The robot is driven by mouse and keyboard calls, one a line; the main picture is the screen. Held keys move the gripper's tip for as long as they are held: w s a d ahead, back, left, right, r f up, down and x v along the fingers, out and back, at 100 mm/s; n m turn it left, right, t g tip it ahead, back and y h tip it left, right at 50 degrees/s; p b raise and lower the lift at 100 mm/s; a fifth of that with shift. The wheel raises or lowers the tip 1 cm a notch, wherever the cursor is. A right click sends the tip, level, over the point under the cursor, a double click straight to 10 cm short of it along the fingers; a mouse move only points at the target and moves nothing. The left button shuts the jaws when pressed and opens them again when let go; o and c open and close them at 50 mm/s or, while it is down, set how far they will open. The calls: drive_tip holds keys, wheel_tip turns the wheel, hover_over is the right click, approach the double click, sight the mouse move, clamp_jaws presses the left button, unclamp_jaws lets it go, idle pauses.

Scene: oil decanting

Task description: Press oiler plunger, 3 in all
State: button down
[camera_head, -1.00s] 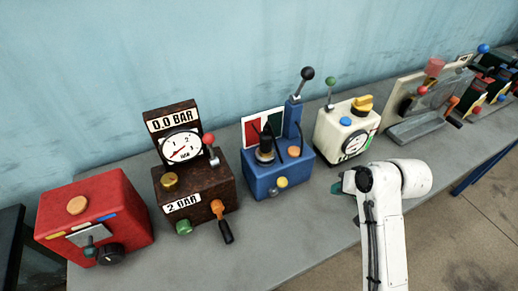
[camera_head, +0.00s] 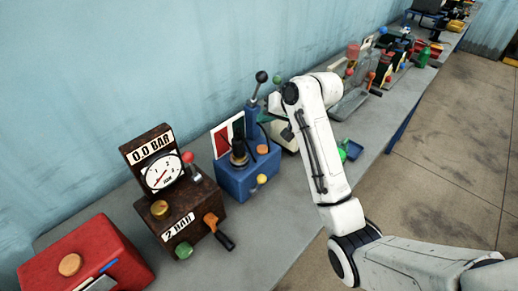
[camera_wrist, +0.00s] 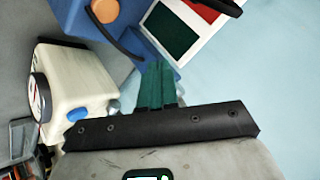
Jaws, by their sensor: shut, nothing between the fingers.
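My gripper (camera_wrist: 157,88) shows in the wrist view as green fingers, shut together and empty. In the head view my arm hides most of it. The blue box (camera_head: 236,181) carries a black plunger-like cone (camera_head: 238,153), an orange button (camera_head: 262,149), a yellow knob (camera_head: 262,179) and a lever with a black ball (camera_head: 261,77). I cannot tell which part is the oiler plunger. In the wrist view the blue box (camera_wrist: 75,20) is beyond the fingertips, with its red-and-green panel (camera_wrist: 172,32) close to them. I cannot tell whether they touch.
A cream box (camera_wrist: 78,82) with a blue knob (camera_wrist: 77,114) is left of my fingers in the wrist view. A brown gauge box (camera_head: 182,208) and a red box (camera_head: 85,255) stand left in the head view. Several devices stand farther along the bench. The wall is behind.

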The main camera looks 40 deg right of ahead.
drive_tip(key=shift+f, duration=0.1)
drive_tip(key=b, duration=0.8)
hover_over(265, 150)
wheel_tip(265, 150, down, 7)
drive_tip(key=shift+w+d+r, duration=0.1)
drive_tip(key=shift+r, duration=0.05)
drive_tip(key=shift+f, duration=1)
idle(0.7)
drive_tip(key=shift+f, duration=0.4)
drive_tip(key=shift+f, duration=0.6)
idle(0.9)
drive_tip(key=shift+r+p, duration=1)
drive_tip(key=shift+p, duration=0.25)
